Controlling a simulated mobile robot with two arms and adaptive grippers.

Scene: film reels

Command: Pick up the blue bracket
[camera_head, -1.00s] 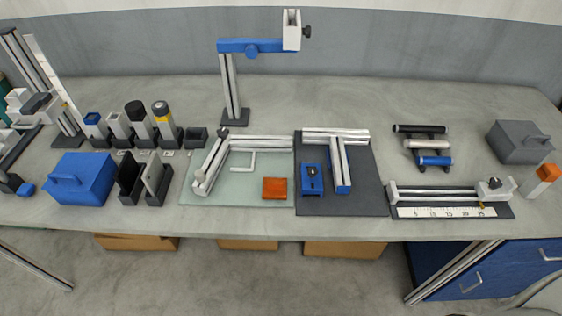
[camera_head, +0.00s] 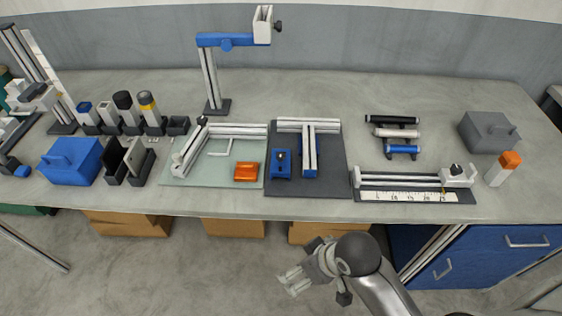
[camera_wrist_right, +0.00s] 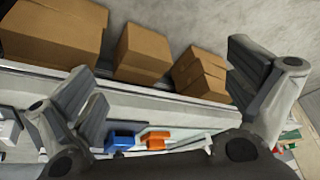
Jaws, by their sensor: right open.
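The blue bracket (camera_head: 281,165), a small blue block with a dark knob on top, stands on the left part of the dark mat (camera_head: 333,184). A silver rail with a blue end stands just right of it. In the right wrist view a blue block, which looks like the bracket (camera_wrist_right: 120,140), shows low, beside an orange block. My right gripper (camera_head: 291,281) is in front of the bench, below the bracket in the picture and well apart from it. It is open and empty, its fingers spread wide in the wrist view (camera_wrist_right: 175,100). My left gripper is out of view.
An orange block (camera_head: 246,172) lies on the pale glass plate (camera_head: 205,180) left of the mat. A ruler fixture (camera_head: 410,196) stands to the right. Cardboard boxes (camera_head: 235,228) sit under the bench, whose front edge lies between my gripper and the bracket.

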